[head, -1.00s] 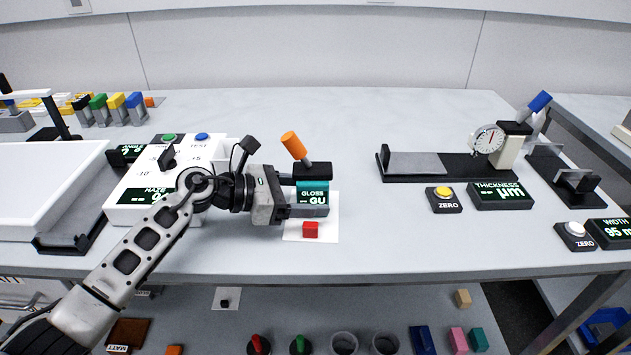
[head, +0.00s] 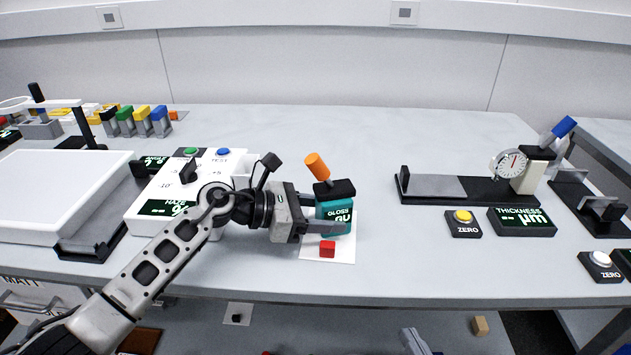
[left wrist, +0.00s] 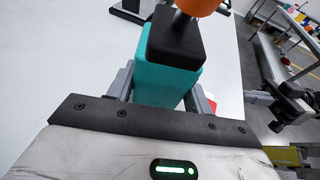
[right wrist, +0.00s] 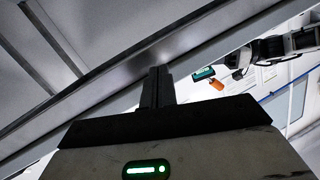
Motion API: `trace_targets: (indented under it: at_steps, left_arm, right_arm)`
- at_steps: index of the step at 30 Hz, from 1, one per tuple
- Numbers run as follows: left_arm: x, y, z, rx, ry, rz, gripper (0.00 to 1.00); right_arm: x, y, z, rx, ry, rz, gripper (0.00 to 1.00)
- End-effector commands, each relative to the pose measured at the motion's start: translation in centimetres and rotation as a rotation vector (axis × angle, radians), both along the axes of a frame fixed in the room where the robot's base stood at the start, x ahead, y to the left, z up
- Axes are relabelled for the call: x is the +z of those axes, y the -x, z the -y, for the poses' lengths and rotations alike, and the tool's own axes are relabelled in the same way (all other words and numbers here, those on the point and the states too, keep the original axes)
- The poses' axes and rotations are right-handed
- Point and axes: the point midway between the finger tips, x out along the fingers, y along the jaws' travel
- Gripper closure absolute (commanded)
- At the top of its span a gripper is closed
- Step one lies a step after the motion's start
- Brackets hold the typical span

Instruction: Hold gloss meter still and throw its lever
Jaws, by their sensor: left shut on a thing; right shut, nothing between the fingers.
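The gloss meter (head: 335,212) is a teal block with a black top and a dark GLOSS display, standing on a white sheet at the front of the table. Its orange-ended lever (head: 316,167) rises from the top and leans to the upper left. My left gripper (head: 318,228) is shut on the meter's body. In the left wrist view the fingers flank the teal body (left wrist: 165,82). My right gripper (right wrist: 157,80) is shut and empty, below the table edge. In the right wrist view the meter (right wrist: 203,73) is small and beyond that edge.
A red block (head: 327,249) lies in front of the meter on the white sheet (head: 340,258). The haze unit (head: 150,222) is to the left. The thickness gauge (head: 470,188), ZERO button (head: 463,222) and THICKNESS display (head: 521,221) are to the right. The table behind the meter is clear.

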Motion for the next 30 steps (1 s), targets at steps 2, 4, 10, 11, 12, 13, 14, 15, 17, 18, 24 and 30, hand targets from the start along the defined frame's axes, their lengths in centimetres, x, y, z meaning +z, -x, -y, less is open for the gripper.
trace_targets:
  at_steps: [2,4,10,11,12,13,14,15,17,18,24,30]
  left_arm:
    - [0.0,0.0,0.0,0.001,-0.001,0.001,0.62]
    - [0.0,0.0,0.0,0.001,-0.001,0.001,0.62]
    - [0.0,0.0,0.0,0.001,-0.001,0.001,0.62]
    - [0.0,0.0,0.0,0.001,-0.001,0.001,0.62]
    - [0.0,0.0,0.0,0.001,-0.001,0.001,0.62]
    - [0.0,0.0,0.0,0.001,-0.001,0.001,0.62]
    - [0.0,0.0,0.0,0.001,-0.001,0.001,0.62]
    - [0.0,0.0,0.0,0.001,-0.001,0.001,0.62]
    - [0.0,0.0,0.0,0.001,-0.001,0.001,0.62]
    - [0.0,0.0,0.0,0.0,-0.001,0.001,0.62]
    - [0.0,0.0,0.0,0.0,-0.001,0.001,0.62]
    - [0.0,0.0,0.0,0.0,-0.001,0.001,0.62]
  right_arm:
    - [2.5,-0.6,-0.8,0.018,-0.066,0.093,1.0]
    - [4.5,-0.9,-1.4,0.043,-0.125,0.168,1.0]
    - [7.5,-3.0,-3.0,0.098,0.029,0.282,1.0]
    - [7.8,-3.3,-3.1,0.104,0.06,0.292,1.0]
    - [8.2,-3.7,-3.4,0.113,0.106,0.307,1.0]
    - [8.5,-4.0,-3.6,0.121,0.141,0.319,1.0]
    - [8.8,-4.3,-3.8,0.129,0.178,0.332,1.0]
    - [9.2,-4.7,-4.1,0.142,0.233,0.35,1.0]
    - [10.0,-5.3,-4.7,0.164,0.321,0.38,1.0]
    - [10.5,-5.8,-5.1,0.181,0.388,0.403,1.0]
    - [13.6,-7.7,-7.8,0.311,0.824,0.568,1.0]
    - [16.2,-8.3,-10.2,0.474,1.31,0.785,1.0]
